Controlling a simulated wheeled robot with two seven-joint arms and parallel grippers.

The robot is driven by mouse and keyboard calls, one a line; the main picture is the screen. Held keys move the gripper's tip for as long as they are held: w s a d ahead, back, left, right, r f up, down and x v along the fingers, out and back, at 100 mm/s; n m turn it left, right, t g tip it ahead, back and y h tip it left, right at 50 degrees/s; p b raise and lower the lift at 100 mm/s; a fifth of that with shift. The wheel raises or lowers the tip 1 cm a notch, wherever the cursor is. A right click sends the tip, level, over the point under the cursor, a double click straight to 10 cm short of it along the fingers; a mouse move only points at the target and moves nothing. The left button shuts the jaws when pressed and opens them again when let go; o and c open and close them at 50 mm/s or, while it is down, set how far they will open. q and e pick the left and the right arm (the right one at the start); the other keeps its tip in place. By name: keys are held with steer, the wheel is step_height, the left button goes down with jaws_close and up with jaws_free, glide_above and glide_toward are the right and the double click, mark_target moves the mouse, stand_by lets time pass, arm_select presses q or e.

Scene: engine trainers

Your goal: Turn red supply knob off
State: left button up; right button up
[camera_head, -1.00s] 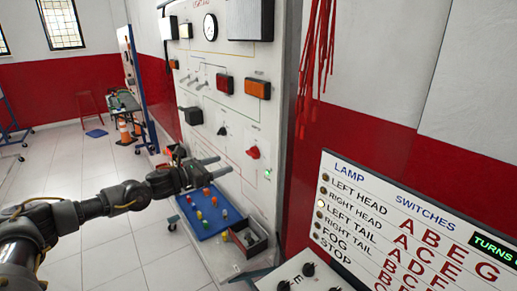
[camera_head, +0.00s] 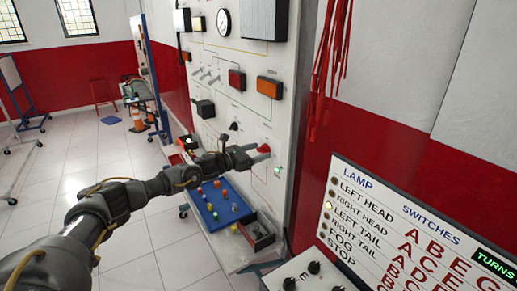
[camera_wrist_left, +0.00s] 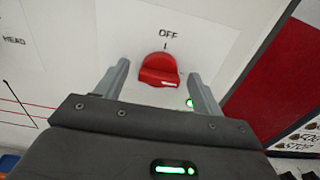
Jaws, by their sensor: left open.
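The red supply knob (camera_head: 264,149) sits on the white trainer panel (camera_head: 262,112). In the left wrist view the knob (camera_wrist_left: 158,70) shows under a printed OFF mark; its grip bar lies roughly crosswise, slightly tilted. My left gripper (camera_head: 262,153) is open at the panel. In the left wrist view its two fingers (camera_wrist_left: 157,84) stand on either side of the knob with gaps. I cannot tell whether the fingertips touch the panel. A green light (camera_wrist_left: 190,103) glows below right of the knob. My right gripper is not in view.
A blue tray (camera_head: 213,217) with coloured pegs and a dark bin (camera_head: 258,236) lie on the shelf below my left arm. A lamp and switches board (camera_head: 400,215) stands at the right. Red cords (camera_head: 322,70) hang beside the panel.

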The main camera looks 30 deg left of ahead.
arm_select(q)
steer(key=shift+w+d, duration=0.2)
steer(key=shift+w, duration=0.1)
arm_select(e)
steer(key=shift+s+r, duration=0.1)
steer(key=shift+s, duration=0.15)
arm_select(q)
steer(key=c, duration=1)
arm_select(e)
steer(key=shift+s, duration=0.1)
